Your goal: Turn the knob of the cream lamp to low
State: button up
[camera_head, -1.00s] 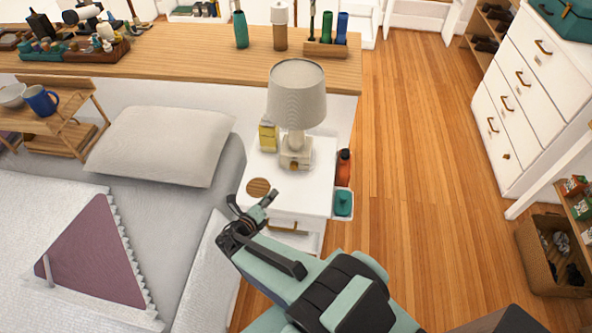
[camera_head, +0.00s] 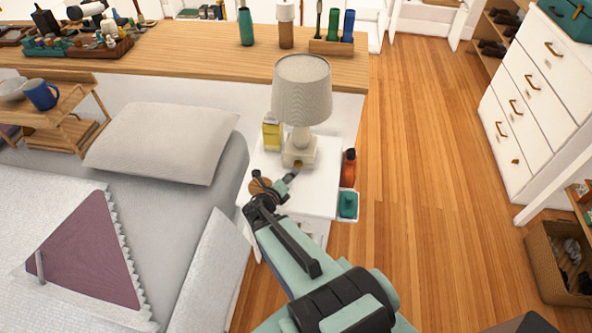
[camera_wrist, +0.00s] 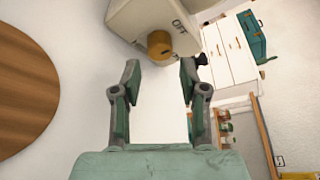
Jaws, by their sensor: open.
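The cream lamp (camera_head: 299,140) stands upright on the white nightstand (camera_head: 318,200), with a pale grey shade (camera_head: 302,88). Its brass knob (camera_head: 298,165) is on the front of the square base. In the wrist view the knob (camera_wrist: 159,46) shows close up on the base (camera_wrist: 150,20), with the letters "OFF" beside it. My gripper (camera_head: 275,180) is in front of the lamp base, over the nightstand. In the wrist view my gripper (camera_wrist: 160,75) is open and empty, its fingers to either side below the knob, which lies just beyond the fingertips. I see no contact.
A round wooden coaster (camera_head: 260,186) lies at the nightstand's left, partly behind my gripper. A yellow box (camera_head: 271,133) stands left of the lamp. An orange bottle (camera_head: 348,167) and a teal item (camera_head: 347,204) sit at the right side. The bed with its pillow (camera_head: 162,143) is left.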

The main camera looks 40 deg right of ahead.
aim_at(298, 165)
jog(key=shift+p+x, duration=0.3)
jog(key=shift+x, duration=1.95)
grip_shut()
